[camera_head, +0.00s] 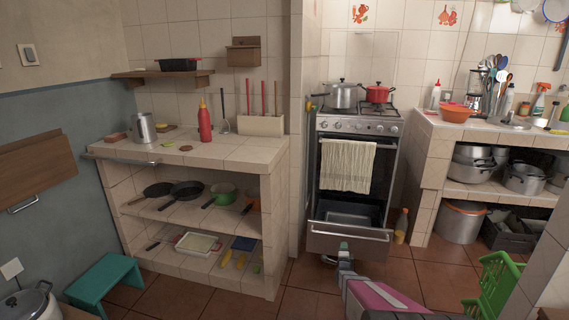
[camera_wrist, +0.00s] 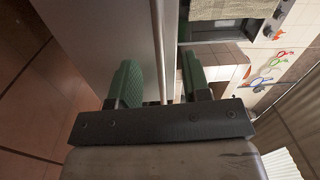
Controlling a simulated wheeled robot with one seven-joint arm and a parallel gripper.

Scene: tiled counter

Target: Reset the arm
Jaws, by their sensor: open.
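My gripper (camera_head: 343,246) is low in front of the stove, at the open bottom drawer (camera_head: 328,243) below the oven door. In the wrist view my gripper (camera_wrist: 162,70) is open, with its two green-padded fingers apart. A thin metal bar (camera_wrist: 157,40), apparently the drawer handle, runs between the fingers. A gap shows on each side of the bar; the right finger is nearer to it. My pink and grey arm reaches in from the bottom right.
The stove (camera_head: 385,152) has a towel (camera_head: 347,165) on its oven door and two pots on top. An oil bottle (camera_head: 401,226) stands right of the drawer. A green crate (camera_head: 495,285) is at lower right, a teal stool (camera_head: 104,282) at lower left. Tiled floor is clear left of the arm.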

